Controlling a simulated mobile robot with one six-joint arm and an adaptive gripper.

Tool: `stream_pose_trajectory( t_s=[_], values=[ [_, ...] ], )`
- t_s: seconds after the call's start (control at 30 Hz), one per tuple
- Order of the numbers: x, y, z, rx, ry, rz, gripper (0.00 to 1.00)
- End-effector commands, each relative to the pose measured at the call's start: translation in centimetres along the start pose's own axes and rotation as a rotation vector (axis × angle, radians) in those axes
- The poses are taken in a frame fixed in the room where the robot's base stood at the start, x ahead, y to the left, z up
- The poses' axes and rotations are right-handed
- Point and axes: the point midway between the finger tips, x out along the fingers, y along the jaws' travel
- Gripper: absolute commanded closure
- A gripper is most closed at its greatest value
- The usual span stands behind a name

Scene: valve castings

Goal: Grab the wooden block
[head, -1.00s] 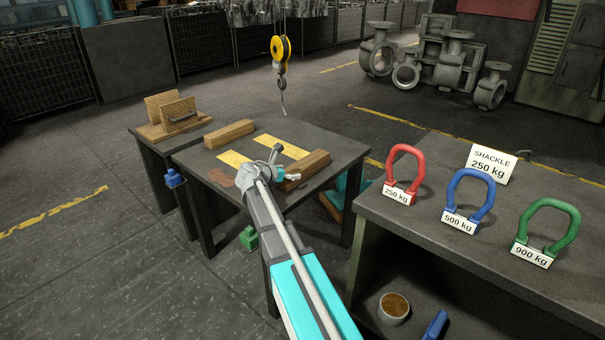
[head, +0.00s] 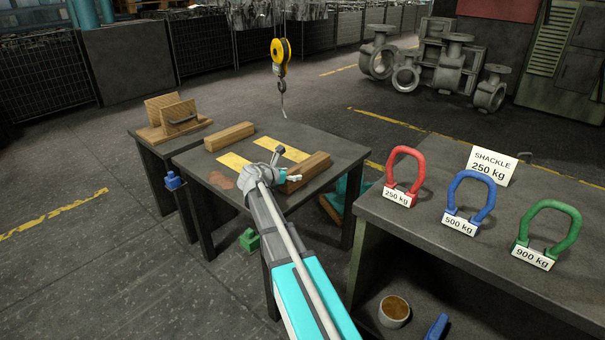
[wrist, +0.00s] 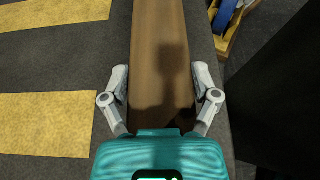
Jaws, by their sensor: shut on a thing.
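The wooden block (head: 312,168) is a long brown bar lying on the dark table at its right side. In the wrist view the block (wrist: 160,40) runs away from me between the fingers. My gripper (head: 287,177) is at the block's near end. In the wrist view my gripper (wrist: 160,84) has one finger along each long side of the block and is shut on it. The block's near end is hidden behind the teal gripper body. A second wooden block (head: 229,137) lies apart at the table's back left.
Yellow patches (head: 281,149) mark the table (head: 253,178) between the two blocks. A yellow hook block (head: 280,52) hangs above its back. A bench (head: 400,225) at right carries red (head: 390,163), blue (head: 453,188) and green (head: 524,222) shackles. A wooden holder (head: 152,134) stands at left.

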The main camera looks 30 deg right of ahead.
Motion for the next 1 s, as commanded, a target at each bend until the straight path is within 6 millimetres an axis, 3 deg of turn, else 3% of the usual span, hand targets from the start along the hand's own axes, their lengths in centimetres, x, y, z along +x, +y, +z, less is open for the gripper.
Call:
stream_pose_trajectory(
  t_s=[0.03,0.13,0.63,1.0],
  values=[
    [0.0,0.0,0.0,0.001,0.001,-0.001,0.65],
    [0.0,0.0,0.0,0.001,0.001,-0.001,0.83],
    [-0.2,0.0,0.6,0.001,0.000,-0.001,0.83],
    [-1.2,-0.1,3.2,0.000,-0.001,-0.001,0.83]
  ],
)
